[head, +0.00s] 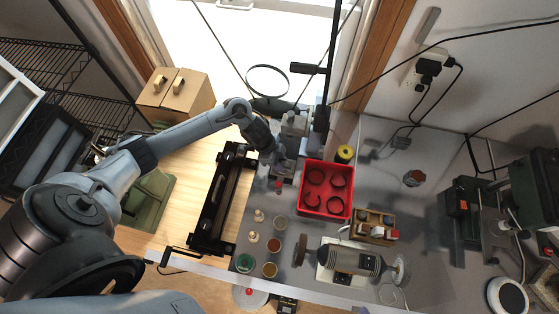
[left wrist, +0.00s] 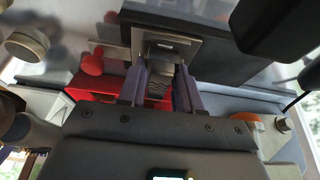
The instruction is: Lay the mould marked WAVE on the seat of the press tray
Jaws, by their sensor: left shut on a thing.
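My left gripper (head: 279,158) reaches in from the left to the press (head: 294,122) at the back of the bench. In the left wrist view its two purple-grey fingers (left wrist: 165,90) are shut on a small grey mould with wavy lines (left wrist: 157,85), which fits the WAVE mark. A square metal plate (left wrist: 140,42), apparently the press tray, lies just beyond the fingertips. In the head view the tray (head: 285,176) shows below the gripper, near a red knob (head: 278,185). The gripper partly hides the tray, and I cannot tell whether the mould touches it.
A red bin (head: 325,215) with dark rings stands close to the right of the tray. A long black frame (head: 205,232) lies to the left. Several small round pots and pegs, a wooden box (head: 358,234) and a grinder (head: 352,262) stand nearer the front.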

